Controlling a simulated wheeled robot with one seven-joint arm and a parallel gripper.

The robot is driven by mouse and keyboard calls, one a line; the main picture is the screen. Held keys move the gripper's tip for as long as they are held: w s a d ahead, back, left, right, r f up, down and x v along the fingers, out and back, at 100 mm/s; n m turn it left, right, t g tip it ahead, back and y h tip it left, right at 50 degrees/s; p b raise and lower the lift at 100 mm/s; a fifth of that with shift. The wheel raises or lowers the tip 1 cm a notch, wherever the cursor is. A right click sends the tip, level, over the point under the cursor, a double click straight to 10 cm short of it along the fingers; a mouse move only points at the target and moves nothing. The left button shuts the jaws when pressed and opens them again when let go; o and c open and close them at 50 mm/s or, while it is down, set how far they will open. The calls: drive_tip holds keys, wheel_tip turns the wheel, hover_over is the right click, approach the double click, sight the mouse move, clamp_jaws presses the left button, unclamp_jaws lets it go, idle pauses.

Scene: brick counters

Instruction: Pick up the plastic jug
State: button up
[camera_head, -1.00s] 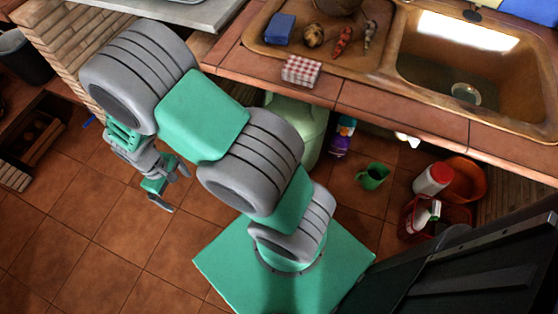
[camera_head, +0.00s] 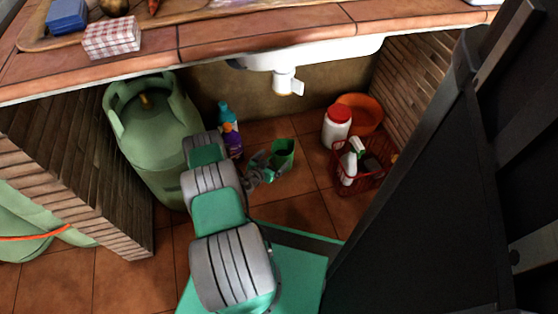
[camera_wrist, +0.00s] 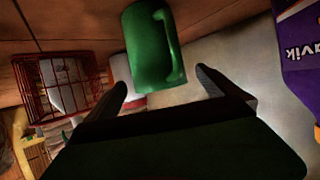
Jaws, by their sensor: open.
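The plastic jug (camera_head: 283,150) is dark green with a side handle and stands on the tiled floor under the counter. In the wrist view the jug (camera_wrist: 150,48) is just beyond my fingertips, its handle on the right side. My gripper (camera_wrist: 160,82) is open, with one finger to each side of the lower part of the jug in that picture. In the head view my gripper (camera_head: 264,168) is low, close to the jug's left side. I cannot tell whether a finger touches the jug.
A purple bottle (camera_head: 232,140) stands left of the jug, by a green gas cylinder (camera_head: 155,130). To the right are a white container with a red lid (camera_head: 337,125), an orange bowl (camera_head: 363,110) and a red basket (camera_head: 373,180). The counter edge (camera_head: 260,40) overhangs.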

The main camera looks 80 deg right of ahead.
sight(287, 148)
drive_tip(key=b+x, duration=0.1)
drive_tip(key=x, duration=0.1)
drive_tip(key=b+x, duration=0.1)
drive_tip(key=x, duration=0.1)
drive_tip(key=b+x, duration=0.1)
drive_tip(key=x, duration=0.1)
drive_tip(key=shift+s+d+f+b, duration=0.15)
drive_tip(key=shift+s+f+b, duration=0.2)
drive_tip(key=shift+s, duration=0.05)
drive_tip(key=shift+d, duration=0.15)
drive_tip(key=shift+r, duration=0.1)
drive_tip(key=c, duration=1.8)
drive_tip(key=shift+c, duration=0.7)
